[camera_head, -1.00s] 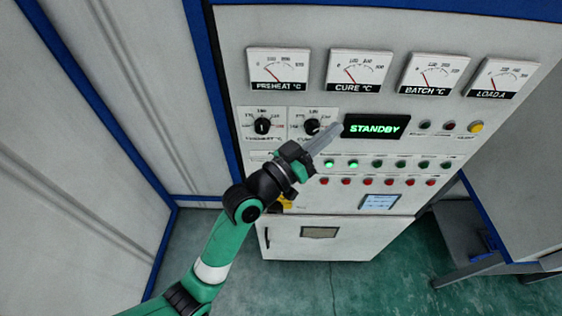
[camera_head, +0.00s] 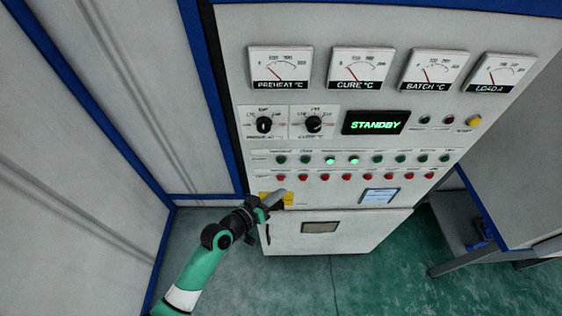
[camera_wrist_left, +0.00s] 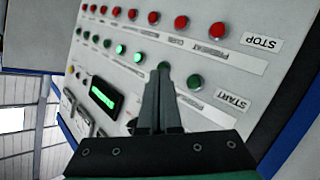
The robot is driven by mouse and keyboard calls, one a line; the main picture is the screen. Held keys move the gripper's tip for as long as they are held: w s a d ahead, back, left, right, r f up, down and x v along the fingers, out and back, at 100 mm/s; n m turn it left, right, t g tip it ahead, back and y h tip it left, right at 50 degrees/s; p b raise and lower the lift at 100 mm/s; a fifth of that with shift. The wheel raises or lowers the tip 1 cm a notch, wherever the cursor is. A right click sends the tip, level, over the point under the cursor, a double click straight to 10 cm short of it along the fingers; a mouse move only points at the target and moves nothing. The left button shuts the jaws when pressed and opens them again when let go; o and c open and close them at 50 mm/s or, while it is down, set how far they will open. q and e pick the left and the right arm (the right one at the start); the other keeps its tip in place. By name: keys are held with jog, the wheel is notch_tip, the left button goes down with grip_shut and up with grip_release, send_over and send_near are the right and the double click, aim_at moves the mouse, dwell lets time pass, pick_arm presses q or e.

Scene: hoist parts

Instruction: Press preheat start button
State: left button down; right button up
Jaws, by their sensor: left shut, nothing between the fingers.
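The leftmost green button (camera_head: 281,159) of the start row is unlit. My left gripper (camera_head: 279,196) is shut and empty, in front of the panel's lower left, below the button rows in the head view. In the left wrist view its fingertips (camera_wrist_left: 166,78) overlap the area just below the second green button (camera_wrist_left: 165,66). Contact with the panel cannot be told. My right gripper is not in view.
A row of red buttons (camera_head: 325,177) runs below the green ones; two green buttons (camera_head: 342,160) are lit. The display (camera_head: 376,122) reads STANDBY. Two dials (camera_head: 264,124) and several gauges (camera_head: 279,67) sit higher. A blue-edged wall (camera_head: 100,100) stands at left.

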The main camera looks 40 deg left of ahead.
aim_at(281, 160)
pick_arm(q)
jog(key=w+a+b, duration=0.5)
jog(key=w+a, duration=0.1)
jog(key=shift+w+b, duration=0.15)
jog(key=shift+b, duration=0.15)
jog(key=shift+a, duration=0.15)
dwell(1.9)
jog(key=shift+w+a+b, duration=0.25)
jog(key=shift+w+b, duration=0.05)
jog(key=shift+b, duration=0.1)
